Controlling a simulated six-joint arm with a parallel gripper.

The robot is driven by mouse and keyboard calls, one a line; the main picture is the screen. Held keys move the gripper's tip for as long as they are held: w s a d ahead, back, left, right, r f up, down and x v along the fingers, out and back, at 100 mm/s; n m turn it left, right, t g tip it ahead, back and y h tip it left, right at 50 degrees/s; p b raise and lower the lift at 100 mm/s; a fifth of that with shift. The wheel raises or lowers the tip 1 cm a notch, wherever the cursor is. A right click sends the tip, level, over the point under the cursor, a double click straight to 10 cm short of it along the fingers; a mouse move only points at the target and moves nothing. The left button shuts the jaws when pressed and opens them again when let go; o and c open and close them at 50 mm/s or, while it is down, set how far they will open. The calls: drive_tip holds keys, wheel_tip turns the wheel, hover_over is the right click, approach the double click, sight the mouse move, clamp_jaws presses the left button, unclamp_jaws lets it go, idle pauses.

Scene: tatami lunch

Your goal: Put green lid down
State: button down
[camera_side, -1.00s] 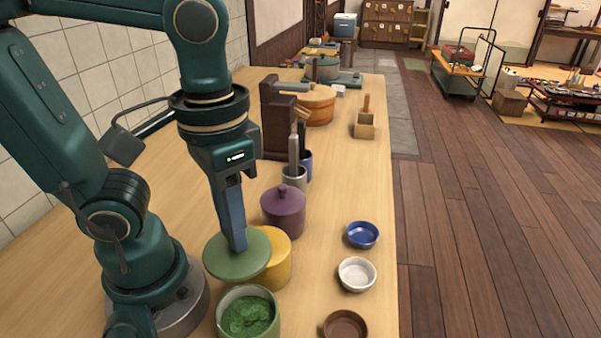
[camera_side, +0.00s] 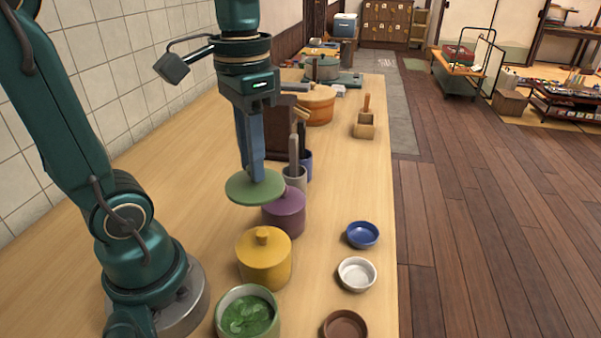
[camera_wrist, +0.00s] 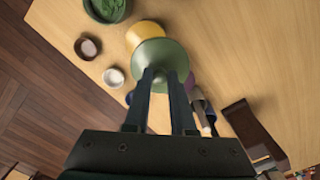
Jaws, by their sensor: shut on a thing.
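The green lid (camera_side: 255,188) is a flat round disc held level in the air by my gripper (camera_side: 252,172). My gripper is shut on the lid's knob, with the fingers pointing down. In the side view the lid overlaps the purple lidded pot (camera_side: 284,212); it appears above or behind it. The open green pot (camera_side: 248,314) stands at the near end of the counter with green contents. In the wrist view the lid (camera_wrist: 165,56) is beyond the fingertips (camera_wrist: 166,74) and partly covers the yellow pot (camera_wrist: 145,30).
The yellow lidded pot (camera_side: 263,262) stands between the green and purple pots. Blue (camera_side: 362,234), white (camera_side: 357,274) and brown (camera_side: 345,325) bowls line the right edge. A utensil holder (camera_side: 295,178) and dark wooden stand (camera_side: 278,148) are behind. The counter (camera_side: 195,190) left of the pots is clear.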

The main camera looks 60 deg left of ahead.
drive_tip(key=w+f, duration=0.2)
drive_tip(key=w, duration=0.5)
wheel_tip(320, 180, up, 3)
hover_over(229, 193)
drive_tip(key=shift+w, duration=0.35)
drive_tip(key=shift+s+r+n, duration=0.2)
drive_tip(key=shift+s+n, duration=0.1)
drive_tip(key=s+d+f, duration=0.3)
drive_tip(key=d+f, duration=0.7)
drive_tip(key=d, duration=0.1)
drive_tip(key=shift+s+f, duration=0.3)
drive_tip(key=shift+s, duration=0.05)
drive_tip(key=shift+f, duration=0.1)
